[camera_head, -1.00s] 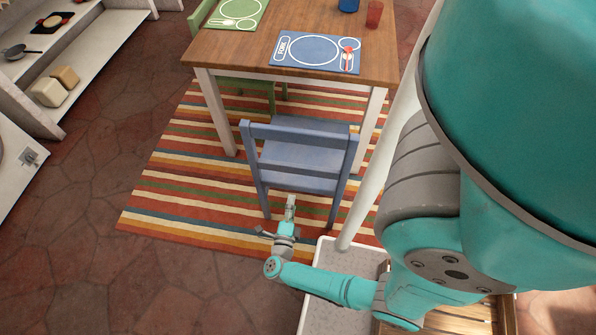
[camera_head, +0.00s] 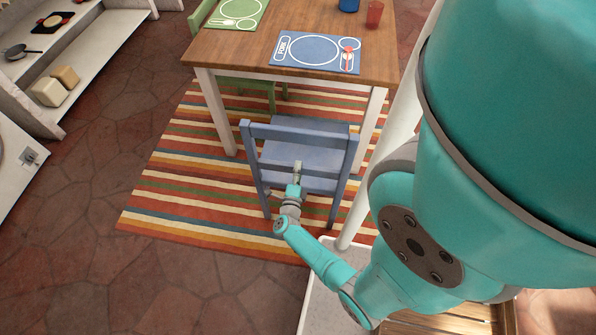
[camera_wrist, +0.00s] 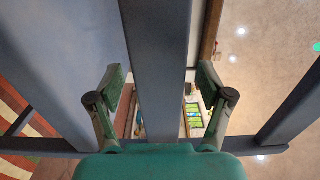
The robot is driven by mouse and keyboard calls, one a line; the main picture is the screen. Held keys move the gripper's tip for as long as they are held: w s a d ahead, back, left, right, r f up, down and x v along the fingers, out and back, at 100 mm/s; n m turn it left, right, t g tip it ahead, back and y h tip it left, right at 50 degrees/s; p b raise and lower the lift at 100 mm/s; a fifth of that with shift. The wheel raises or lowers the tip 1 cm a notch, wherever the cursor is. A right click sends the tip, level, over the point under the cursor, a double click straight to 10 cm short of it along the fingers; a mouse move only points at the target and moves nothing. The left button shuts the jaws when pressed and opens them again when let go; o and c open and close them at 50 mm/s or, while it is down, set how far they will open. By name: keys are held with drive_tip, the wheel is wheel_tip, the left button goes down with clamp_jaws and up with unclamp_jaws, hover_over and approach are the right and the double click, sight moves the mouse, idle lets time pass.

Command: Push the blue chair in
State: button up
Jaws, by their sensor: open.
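The blue chair (camera_head: 300,132) stands upright on the striped rug at the near side of the wooden table (camera_head: 290,82). Its back faces me, and its seat lies between the back and the table's near edge. My gripper (camera_head: 298,168) is at the chair's back, below the top rail and near the middle of its width. In the wrist view my gripper (camera_wrist: 163,78) is open, with a finger on each side of a blue bar of the chair (camera_wrist: 160,40). I cannot tell whether it touches the bar.
A green chair (camera_head: 262,88) is at the table's left side. White table legs (camera_head: 376,108) stand beyond the blue chair on both sides. A blue placemat (camera_head: 288,62), a blue cup (camera_head: 348,5) and a red cup (camera_head: 375,13) are on the table. Shelves (camera_head: 100,55) line the left.

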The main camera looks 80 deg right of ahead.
drive_tip(key=shift+d, duration=0.7)
clamp_jaws()
drive_tip(key=shift+w+d+r, duration=0.1)
idle(0.4)
